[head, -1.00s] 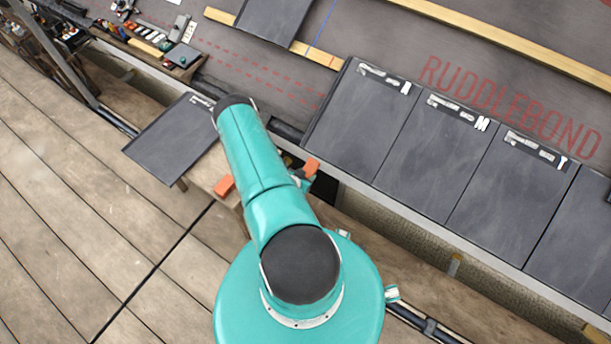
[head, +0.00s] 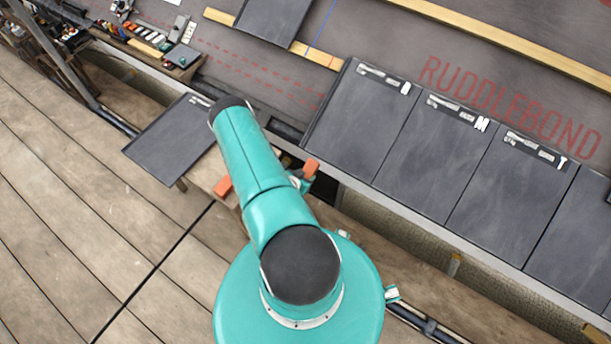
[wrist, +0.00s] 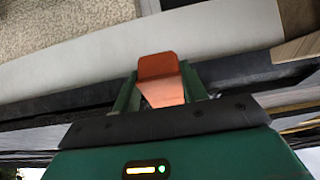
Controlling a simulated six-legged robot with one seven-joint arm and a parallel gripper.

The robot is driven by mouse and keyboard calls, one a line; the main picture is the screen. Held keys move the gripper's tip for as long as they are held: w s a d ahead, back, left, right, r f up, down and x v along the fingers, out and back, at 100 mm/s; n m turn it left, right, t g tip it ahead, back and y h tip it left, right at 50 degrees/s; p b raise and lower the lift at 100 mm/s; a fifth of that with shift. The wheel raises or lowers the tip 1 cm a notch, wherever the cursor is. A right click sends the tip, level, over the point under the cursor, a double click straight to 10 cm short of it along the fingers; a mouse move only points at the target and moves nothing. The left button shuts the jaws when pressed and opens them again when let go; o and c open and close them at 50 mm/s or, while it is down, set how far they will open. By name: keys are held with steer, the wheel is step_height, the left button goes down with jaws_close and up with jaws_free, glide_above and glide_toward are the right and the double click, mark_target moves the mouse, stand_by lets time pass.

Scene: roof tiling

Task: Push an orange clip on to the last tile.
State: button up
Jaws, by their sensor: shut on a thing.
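In the wrist view my gripper (wrist: 158,92) is shut on an orange clip (wrist: 158,67), which stands up between its green fingers. Beyond the clip is a pale grey band with a dark strip below it; whether the clip touches either cannot be told. Which one is the last tile is not clear.
A separate dark slate (head: 170,140) lies left of my arm. Orange pieces show right (head: 311,168) and left (head: 223,187) of the arm. A parts tray (head: 140,42) sits at upper left. Wooden battens (head: 500,38) cross the roof. The plank deck (head: 70,220) is clear at left.

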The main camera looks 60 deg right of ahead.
mark_target(311, 165)
steer(key=shift+s+d+r, duration=0.1)
steer(key=shift+d+r, duration=0.35)
steer(key=shift+d, duration=0.25)
steer(key=shift+s+d+r, duration=0.1)
steer(key=shift+d+r, duration=0.3)
steer(key=shift+d, duration=0.25)
steer(key=shift+s+d+r, duration=0.1)
steer(key=shift+d+r, duration=0.35)
steer(key=shift+d, duration=0.25)
stand_by(2.1)
steer(key=o, duration=1.5)
steer(key=shift+c, duration=0.2)
steer(key=shift+a, duration=0.1)
steer(key=shift+w+a+r, duration=0.1)
steer(key=shift+a+r, duration=0.5)
steer(key=shift+r, duration=0.4)
steer(key=shift+w+a+r, duration=0.1)
steer(key=shift+a+r, duration=0.45)
steer(key=shift+r, duration=0.4)
steer(key=shift+w+a+r, duration=0.1)
steer(key=shift+a+r, duration=0.5)
steer(key=shift+r, duration=0.4)
